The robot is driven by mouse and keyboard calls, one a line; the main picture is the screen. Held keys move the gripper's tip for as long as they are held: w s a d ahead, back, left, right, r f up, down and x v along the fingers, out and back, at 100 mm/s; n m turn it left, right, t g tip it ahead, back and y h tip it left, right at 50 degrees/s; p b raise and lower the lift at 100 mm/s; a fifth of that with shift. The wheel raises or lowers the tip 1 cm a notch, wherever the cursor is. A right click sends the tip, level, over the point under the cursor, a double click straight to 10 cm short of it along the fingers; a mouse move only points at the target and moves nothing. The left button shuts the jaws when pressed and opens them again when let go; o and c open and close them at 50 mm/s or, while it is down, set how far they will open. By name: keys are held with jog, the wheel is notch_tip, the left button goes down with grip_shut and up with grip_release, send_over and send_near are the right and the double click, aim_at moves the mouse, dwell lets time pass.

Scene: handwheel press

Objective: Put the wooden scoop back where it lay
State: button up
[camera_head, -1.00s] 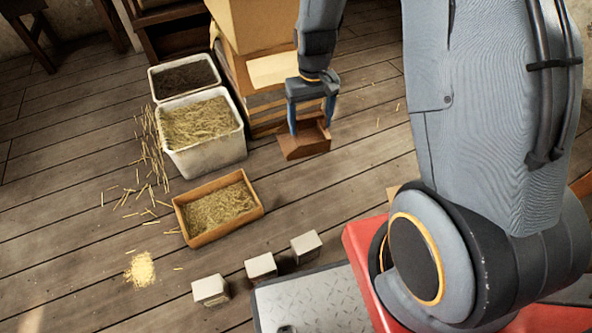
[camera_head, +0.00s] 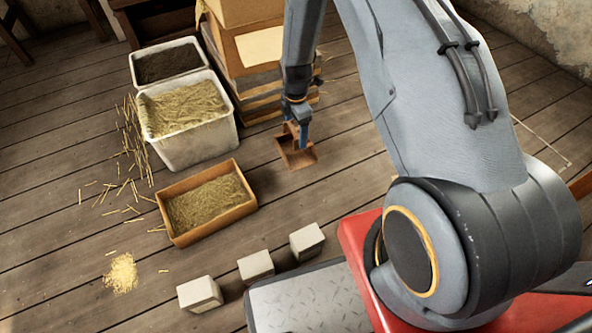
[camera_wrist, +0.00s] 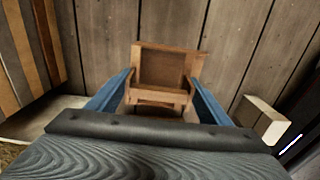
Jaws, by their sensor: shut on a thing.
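The wooden scoop (camera_head: 297,158) is a small reddish-brown, open-topped box shape. My gripper (camera_head: 301,138) is shut on it, and the scoop hangs below the fingers, over the plank floor right of the tubs. In the wrist view the scoop (camera_wrist: 165,70) shows between the two blue fingers of my gripper (camera_wrist: 160,88), its open pan pointing away from the wrist. Where the fingers meet the scoop is partly hidden in the head view. I cannot tell how high the scoop is above the floor.
A white tub of straw (camera_head: 205,137), a white tub of dark matter (camera_head: 160,77) and a wooden tray of chaff (camera_head: 240,211) stand at left. Several pale blocks (camera_head: 256,266) sit in front. A tall wooden box structure (camera_head: 262,75) stands behind. Floor (camera_head: 345,155) right of the scoop is clear.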

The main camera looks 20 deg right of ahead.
notch_tip(320, 180, down, 10)
jog(key=b, duration=0.4)
jog(key=shift+w+f, duration=0.1)
jog(key=shift+f, duration=0.15)
jog(key=o, duration=1)
jog(key=shift+o, duration=0.2)
